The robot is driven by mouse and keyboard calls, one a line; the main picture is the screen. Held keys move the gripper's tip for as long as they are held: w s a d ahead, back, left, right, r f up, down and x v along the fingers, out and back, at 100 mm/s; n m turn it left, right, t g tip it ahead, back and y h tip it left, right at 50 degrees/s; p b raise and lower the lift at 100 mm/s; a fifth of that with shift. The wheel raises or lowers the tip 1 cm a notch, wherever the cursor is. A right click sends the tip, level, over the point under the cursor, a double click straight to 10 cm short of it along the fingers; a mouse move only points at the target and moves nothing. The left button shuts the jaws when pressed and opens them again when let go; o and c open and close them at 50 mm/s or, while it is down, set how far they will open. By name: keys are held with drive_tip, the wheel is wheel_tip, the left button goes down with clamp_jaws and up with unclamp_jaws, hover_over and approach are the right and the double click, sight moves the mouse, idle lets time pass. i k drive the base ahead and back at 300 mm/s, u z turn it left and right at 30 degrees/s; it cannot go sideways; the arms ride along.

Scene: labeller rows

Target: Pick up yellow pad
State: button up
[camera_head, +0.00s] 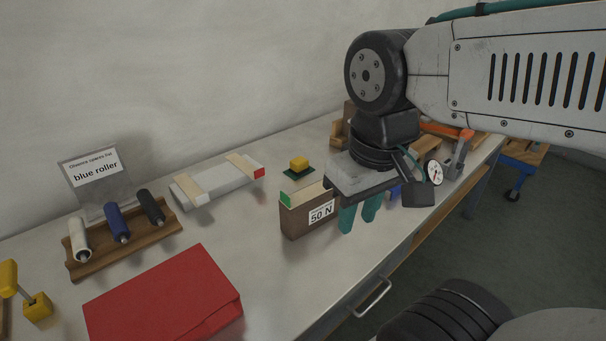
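A small yellow block (299,162), likely the yellow pad, sits on a thin dark green base (298,174) near the back of the bench. My gripper (359,215) points down with two teal fingers, to the right of the yellow block and nearer the bench's front edge. The fingers are apart with nothing visible between them. The gripper is just right of a brown box labelled "50 N" (300,222). Whether the fingertips touch the bench is hard to tell.
A rack (125,247) with white, blue and dark rollers stands at left by a "blue roller" sign (95,168). A red folder (165,300) lies in front. A pale bar with a red end (215,181) is left of the yellow block. A yellow tool (37,305) is far left.

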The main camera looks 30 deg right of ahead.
sight(298, 165)
drive_tip(key=k, duration=1.3)
drive_tip(key=z, duration=0.85)
drive_tip(key=i, duration=1.75)
drive_tip(key=u, duration=0.85)
